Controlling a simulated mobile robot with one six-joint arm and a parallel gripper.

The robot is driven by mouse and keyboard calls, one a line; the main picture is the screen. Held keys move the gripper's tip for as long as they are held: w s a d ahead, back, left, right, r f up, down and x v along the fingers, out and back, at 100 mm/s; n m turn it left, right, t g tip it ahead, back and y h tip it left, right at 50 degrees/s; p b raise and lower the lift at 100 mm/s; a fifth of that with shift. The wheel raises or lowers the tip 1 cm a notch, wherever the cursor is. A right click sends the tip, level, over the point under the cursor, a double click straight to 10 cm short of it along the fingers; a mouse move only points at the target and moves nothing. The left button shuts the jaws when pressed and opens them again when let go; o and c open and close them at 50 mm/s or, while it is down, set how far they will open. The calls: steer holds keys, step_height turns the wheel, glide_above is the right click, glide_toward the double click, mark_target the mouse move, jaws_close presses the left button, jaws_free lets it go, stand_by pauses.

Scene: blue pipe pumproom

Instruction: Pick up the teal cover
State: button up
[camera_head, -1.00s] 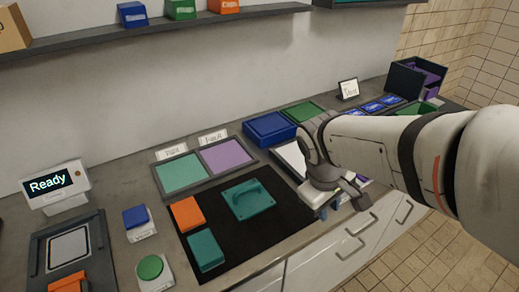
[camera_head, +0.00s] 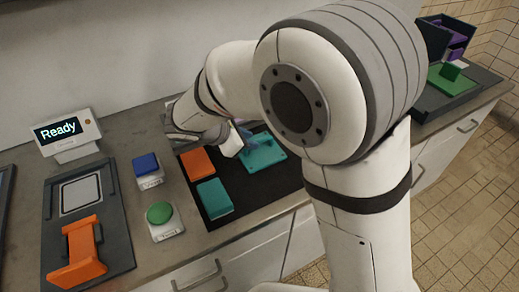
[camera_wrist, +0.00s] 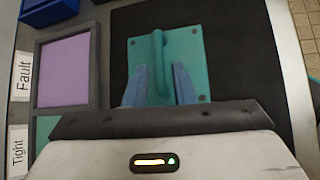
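The teal cover (camera_head: 262,154) is a flat square plate with a raised handle, lying on the black mat (camera_head: 275,184). In the wrist view the teal cover (camera_wrist: 191,52) lies ahead of my gripper (camera_wrist: 160,84), with its handle upright in the picture between the two blue fingers. The fingers stand apart, one on each side of the handle, with gaps showing. In the head view my gripper (camera_head: 243,138) is at the cover's left edge, partly hidden by my arm. My arm also hides part of the mat.
An orange block (camera_head: 197,162) and a teal block (camera_head: 214,198) lie on the mat left of the cover. Blue (camera_head: 147,166) and green (camera_head: 159,213) buttons stand farther left. A display reading "Ready" (camera_head: 58,130) stands behind an orange-handled fixture (camera_head: 82,250).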

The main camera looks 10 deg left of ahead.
mark_target(259, 141)
steer(key=x, duration=0.5)
steer(key=shift+w+d, duration=0.15)
steer(key=shift+w, duration=0.1)
jaws_close()
